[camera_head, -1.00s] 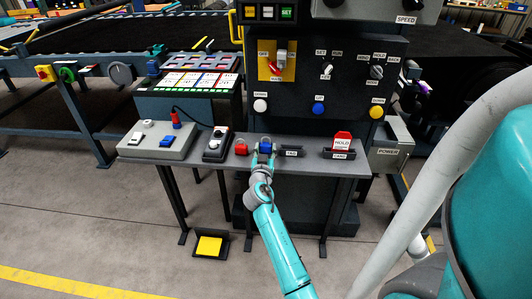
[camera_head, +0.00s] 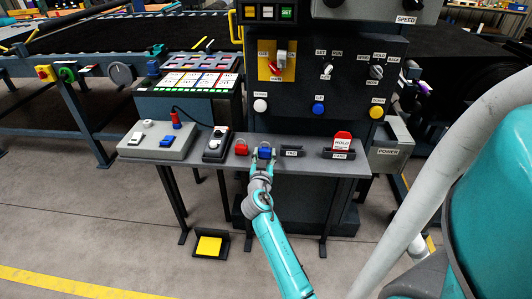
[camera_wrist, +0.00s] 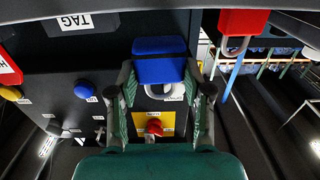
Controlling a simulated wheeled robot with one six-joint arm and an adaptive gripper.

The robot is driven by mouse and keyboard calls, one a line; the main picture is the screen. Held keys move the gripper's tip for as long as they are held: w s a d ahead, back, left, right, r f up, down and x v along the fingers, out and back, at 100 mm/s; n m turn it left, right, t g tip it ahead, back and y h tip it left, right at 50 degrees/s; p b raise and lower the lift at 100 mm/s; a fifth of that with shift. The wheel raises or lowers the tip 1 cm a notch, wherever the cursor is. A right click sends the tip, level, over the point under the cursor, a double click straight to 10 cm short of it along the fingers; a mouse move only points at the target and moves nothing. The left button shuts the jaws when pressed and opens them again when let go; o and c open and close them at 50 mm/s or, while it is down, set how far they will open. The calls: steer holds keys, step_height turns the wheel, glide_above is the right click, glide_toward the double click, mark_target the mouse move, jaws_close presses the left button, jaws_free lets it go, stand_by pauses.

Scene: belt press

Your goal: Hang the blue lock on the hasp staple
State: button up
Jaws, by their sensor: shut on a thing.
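The blue lock (camera_head: 264,153) is in my gripper (camera_head: 261,161), at the front part of the grey shelf. In the wrist view, the blue lock (camera_wrist: 160,62) sits between the two fingers of my gripper (camera_wrist: 160,95), with its pale shackle showing beyond the body. The yellow switch plate (camera_head: 264,70), with a red handle (camera_head: 275,70) and a grey metal piece (camera_head: 283,57), is on the dark panel above and behind. I cannot make out the staple clearly. The yellow plate (camera_wrist: 166,119) also shows past the lock in the wrist view.
A red lock (camera_head: 241,148) stands on the shelf (camera_head: 310,168) just left of my gripper. A tag holder (camera_head: 291,151) and a card holder (camera_head: 340,153) are to the right. A black device (camera_head: 216,145) and a grey button box (camera_head: 157,140) are to the left.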

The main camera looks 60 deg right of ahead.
steer(key=v, duration=0.9)
stand_by(1.0)
stand_by(1.0)
